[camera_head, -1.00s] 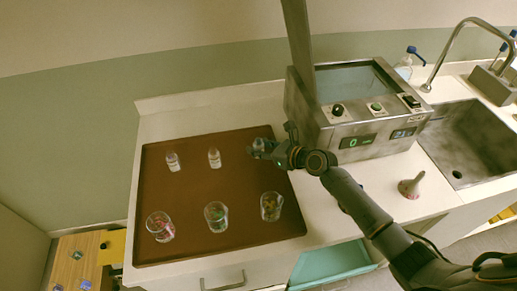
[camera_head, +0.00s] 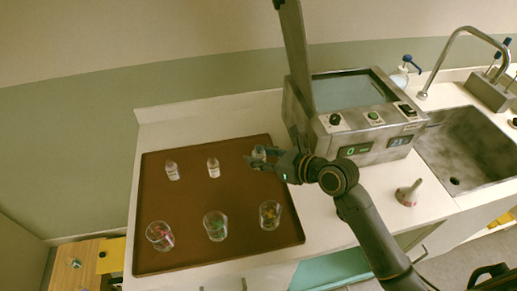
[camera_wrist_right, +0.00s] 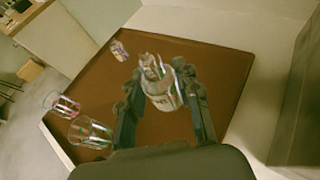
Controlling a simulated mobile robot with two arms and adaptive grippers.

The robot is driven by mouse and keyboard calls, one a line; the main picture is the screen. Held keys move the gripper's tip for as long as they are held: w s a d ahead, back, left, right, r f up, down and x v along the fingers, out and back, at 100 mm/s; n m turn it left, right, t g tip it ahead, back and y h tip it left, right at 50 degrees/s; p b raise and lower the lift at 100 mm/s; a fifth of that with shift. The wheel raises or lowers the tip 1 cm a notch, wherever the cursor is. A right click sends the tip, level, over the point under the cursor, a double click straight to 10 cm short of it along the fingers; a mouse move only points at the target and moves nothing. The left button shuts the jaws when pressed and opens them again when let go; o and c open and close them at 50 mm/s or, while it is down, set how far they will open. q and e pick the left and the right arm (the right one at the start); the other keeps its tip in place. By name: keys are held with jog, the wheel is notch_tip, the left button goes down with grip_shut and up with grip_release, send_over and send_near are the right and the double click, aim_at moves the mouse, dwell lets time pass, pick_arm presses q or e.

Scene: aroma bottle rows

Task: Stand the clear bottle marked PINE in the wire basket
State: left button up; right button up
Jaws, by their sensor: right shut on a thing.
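My right gripper (camera_head: 257,160) is shut on a clear bottle (camera_head: 258,152) at the back right of the brown tray. In the right wrist view this bottle (camera_wrist_right: 160,86) stands between the two fingers, its pale label too blurred to read. Whether it touches the tray is unclear. Two similar clear bottles stand in the tray's back row, one at the left (camera_head: 172,170) and one in the middle (camera_head: 213,168); their marks are too small to read. I cannot make out a wire basket in either view. My left gripper is out of view.
The brown tray (camera_head: 230,189) also bears three glasses with coloured contents, at left (camera_head: 160,236), middle (camera_head: 215,226) and right (camera_head: 270,214). A metal device (camera_head: 350,117) with knobs stands close right of the tray. A grey cone-shaped thing (camera_head: 408,194) and a sink (camera_head: 462,145) lie farther right.

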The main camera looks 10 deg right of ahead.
jog(key=shift+s+a+r, duration=0.1)
jog(key=shift+s+r, duration=0.25)
jog(key=shift+s, duration=0.45)
jog(key=shift+s+a+r, duration=0.15)
jog(key=shift+s+r, duration=0.25)
jog(key=shift+s, duration=0.45)
jog(key=shift+s+a+r, duration=0.1)
jog(key=shift+s+r, duration=0.25)
jog(key=shift+s, duration=0.45)
jog(key=s+d+r+n+g+y+b, duration=0.2)
jog(key=s+d+n, duration=0.1)
jog(key=s+d, duration=0.3)
jog(key=shift+s+d+g+b, duration=0.2)
jog(key=shift+d+g+b, duration=0.1)
jog(key=shift+d, duration=0.9)
jog(key=shift+d, duration=0.1)
